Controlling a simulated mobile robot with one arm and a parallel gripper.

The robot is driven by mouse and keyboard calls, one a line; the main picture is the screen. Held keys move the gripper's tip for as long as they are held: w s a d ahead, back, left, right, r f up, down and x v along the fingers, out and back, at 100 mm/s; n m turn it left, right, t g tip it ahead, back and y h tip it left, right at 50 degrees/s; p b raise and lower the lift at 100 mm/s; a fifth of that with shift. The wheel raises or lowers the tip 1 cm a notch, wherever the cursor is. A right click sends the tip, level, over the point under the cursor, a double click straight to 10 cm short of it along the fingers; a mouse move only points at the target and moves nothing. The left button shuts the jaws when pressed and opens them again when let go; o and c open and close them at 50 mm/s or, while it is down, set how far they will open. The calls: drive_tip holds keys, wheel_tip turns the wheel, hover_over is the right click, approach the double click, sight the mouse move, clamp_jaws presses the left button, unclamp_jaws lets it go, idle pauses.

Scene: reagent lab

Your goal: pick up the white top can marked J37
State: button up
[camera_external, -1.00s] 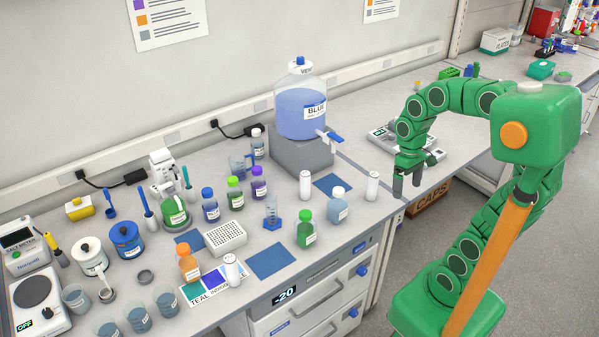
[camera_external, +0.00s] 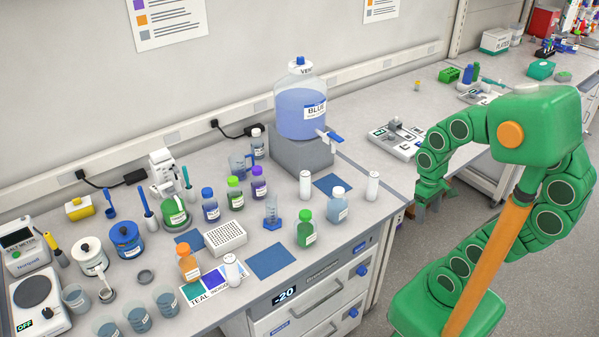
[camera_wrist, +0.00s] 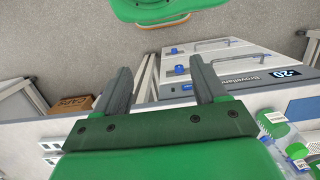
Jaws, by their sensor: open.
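Three white cans stand upright on the bench in the external view: one left of the blue mat (camera_external: 305,184), one right of it near the bench's right part (camera_external: 372,185), and one on the colour card near the front (camera_external: 232,268). Their small labels are too small to read, so I cannot tell which is J37. My gripper (camera_external: 428,207) hangs past the bench's front edge, to the right of the nearest can and apart from it. In the wrist view my gripper (camera_wrist: 161,70) is open, with nothing between its fingers. No can shows clearly there.
A large blue-liquid carboy (camera_external: 301,112) stands on a grey block behind the cans. Drawers (camera_external: 325,295) are below the bench.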

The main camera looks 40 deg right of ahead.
drive_tip(key=shift+r, duration=0.1)
wheel_tip(320, 180, up, 5)
drive_tip(key=w+f+m+t+y, duration=0.1)
drive_tip(key=w+m+t+y, duration=0.1)
drive_tip(key=w+m+y, duration=1.05)
drive_tip(key=w+d+m+t, duration=0.6)
drive_tip(key=w+d+m, duration=0.5)
drive_tip(key=w, duration=0.2)
approach(372, 186)
drive_tip(key=w+a, duration=0.2)
drive_tip(key=shift+h, duration=0.35)
drive_tip(key=shift+w+r+x, duration=0.15)
drive_tip(key=shift+x, duration=1.1)
drive_tip(key=shift+w+r+x, duration=0.1)
drive_tip(key=shift+w+x, duration=0.05)
drive_tip(key=shift+x, duration=1.15)
drive_tip(key=shift+w+r+x, duration=0.1)
drive_tip(key=shift+r+x, duration=0.05)
drive_tip(key=shift+x, duration=1.1)
drive_tip(key=shift+c, duration=0.5)
